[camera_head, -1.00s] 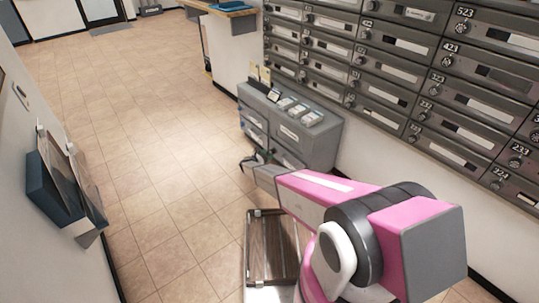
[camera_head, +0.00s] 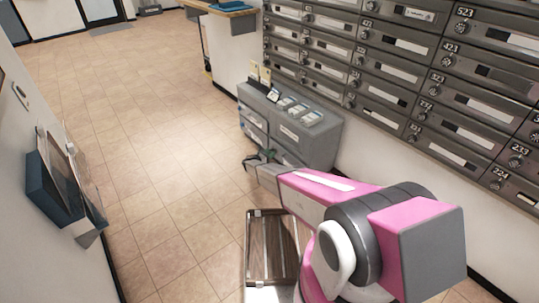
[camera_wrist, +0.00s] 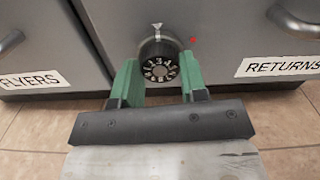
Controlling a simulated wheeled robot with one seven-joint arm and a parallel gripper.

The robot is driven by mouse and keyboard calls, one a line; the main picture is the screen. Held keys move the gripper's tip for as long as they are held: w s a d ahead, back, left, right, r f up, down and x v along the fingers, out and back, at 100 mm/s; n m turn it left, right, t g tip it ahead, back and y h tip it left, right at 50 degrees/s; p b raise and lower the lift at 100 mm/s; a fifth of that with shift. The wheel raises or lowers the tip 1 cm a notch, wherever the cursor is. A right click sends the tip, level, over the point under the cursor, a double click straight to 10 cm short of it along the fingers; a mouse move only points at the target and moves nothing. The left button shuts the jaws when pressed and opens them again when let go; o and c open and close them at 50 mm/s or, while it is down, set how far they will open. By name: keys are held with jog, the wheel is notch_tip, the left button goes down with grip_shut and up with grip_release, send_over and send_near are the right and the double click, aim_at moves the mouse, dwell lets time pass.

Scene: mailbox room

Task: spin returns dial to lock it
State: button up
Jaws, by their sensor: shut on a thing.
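The returns dial (camera_wrist: 158,62) is a round black knob with white numbers, below a small pale pointer mark, on the grey cabinet front in the wrist view. My gripper (camera_wrist: 160,78) has its green fingers on either side of the dial and is shut on it. The drawer labelled RETURNS (camera_wrist: 270,38) is right of the dial. In the head view my gripper (camera_head: 261,158) is at the front of the grey cabinet (camera_head: 318,150), and the dial itself cannot be made out there.
A drawer labelled FLYERS (camera_wrist: 40,50) is left of the dial. Mailboxes (camera_head: 400,70) line the wall behind the cabinet. A wooden-slatted cart (camera_head: 262,245) stands on the floor near my arm. A dark blue wall holder (camera_head: 50,190) is at left. The tiled floor (camera_head: 150,130) is mostly clear.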

jog(key=shift+m, duration=0.3)
jog(key=shift+f+m, duration=0.15)
jog(key=shift+m, duration=16.85)
jog(key=o, duration=0.9)
